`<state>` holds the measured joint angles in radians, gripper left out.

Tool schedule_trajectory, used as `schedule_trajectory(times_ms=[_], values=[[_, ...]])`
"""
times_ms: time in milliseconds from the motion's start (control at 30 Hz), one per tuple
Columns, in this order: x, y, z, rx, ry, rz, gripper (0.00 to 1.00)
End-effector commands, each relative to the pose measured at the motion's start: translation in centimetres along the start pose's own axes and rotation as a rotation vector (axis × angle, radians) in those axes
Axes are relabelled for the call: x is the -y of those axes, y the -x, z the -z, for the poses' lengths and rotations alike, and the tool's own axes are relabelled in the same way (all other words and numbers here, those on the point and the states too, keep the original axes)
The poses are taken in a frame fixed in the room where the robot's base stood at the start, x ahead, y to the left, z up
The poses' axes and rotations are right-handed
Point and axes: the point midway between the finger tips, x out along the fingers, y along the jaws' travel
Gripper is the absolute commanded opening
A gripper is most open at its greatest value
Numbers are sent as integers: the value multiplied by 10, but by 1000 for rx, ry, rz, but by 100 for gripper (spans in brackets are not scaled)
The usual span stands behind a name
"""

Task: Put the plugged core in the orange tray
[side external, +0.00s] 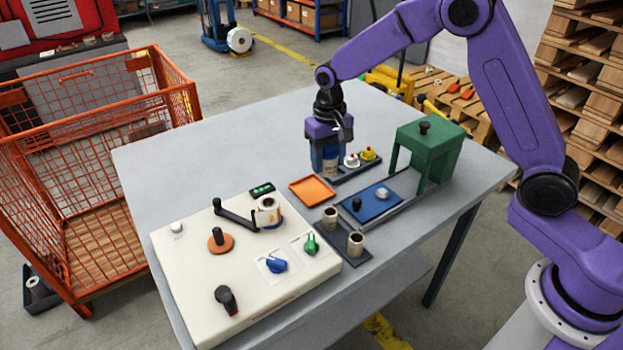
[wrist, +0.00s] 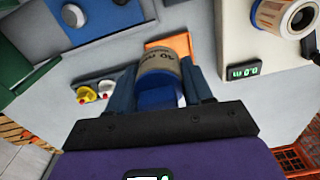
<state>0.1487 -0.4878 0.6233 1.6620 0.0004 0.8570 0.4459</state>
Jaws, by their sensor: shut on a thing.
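My gripper (side external: 328,169) is shut on a core (wrist: 158,66), a tan printed tube with a blue part toward the palm, held between the two fingers. In the side view the core shows partly between the fingers, at the left end of a dark strip tray (side external: 345,174); I cannot tell whether it touches it. Whether the core's far end is plugged is hidden. The orange tray (side external: 312,190) lies flat and empty on the table, just in front of my gripper. In the wrist view the orange tray (wrist: 181,43) is partly hidden behind the core.
White and yellow knobbed pieces (side external: 360,158) sit on the strip. A green stand (side external: 430,150) and blue plate (side external: 370,203) are to the right. A cream rewinder (side external: 200,270) with crank is in front, beside two tan cores (side external: 356,243) on a dark holder. The table's back left is clear.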

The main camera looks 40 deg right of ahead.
Motion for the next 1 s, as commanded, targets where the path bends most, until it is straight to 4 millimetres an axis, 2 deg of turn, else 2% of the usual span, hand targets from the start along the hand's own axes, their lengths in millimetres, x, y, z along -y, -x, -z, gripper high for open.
schedule_trajectory(times_ms=[200,400,633,833,1000], values=[[9,-34,26,2,0,-1,36],[14,-51,40,0,1,0,36],[16,-60,47,0,1,0,36],[16,-86,47,3,1,-1,36],[16,-90,48,-1,1,0,36]])
